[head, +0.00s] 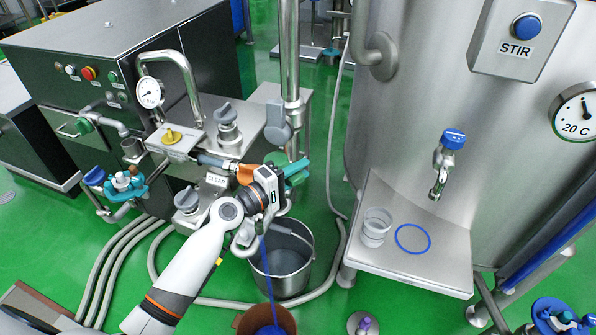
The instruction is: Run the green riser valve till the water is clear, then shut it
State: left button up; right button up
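My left gripper (288,175) reaches in from the lower left to the riser pipe. Its fingers are at a green lever (299,168), the green riser valve's handle, and overlap it in the picture; their grip is hidden. A green round part (280,158) shows just behind. A metal bucket (300,275) stands behind the stream. My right gripper is out of view.
A "CLEAR" tag (217,180) and a grey-knobbed valve (226,120) sit left of the riser pipe (290,60). At right, a steel tank with a blue tap (453,139) has a shelf (425,265) with a clear cup (376,226) and blue ring (413,238). Hoses cross the green floor.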

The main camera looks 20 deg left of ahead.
pick_arm(q)
jog(key=shift+o, duration=1)
jog(key=b+v, duration=0.3)
jog(key=v, duration=0.8)
jog(key=shift+f, duration=0.15)
jog(key=shift+s+a+b, duration=0.2)
jog(key=shift+s+b, duration=0.1)
jog(key=shift+s, duration=0.2)
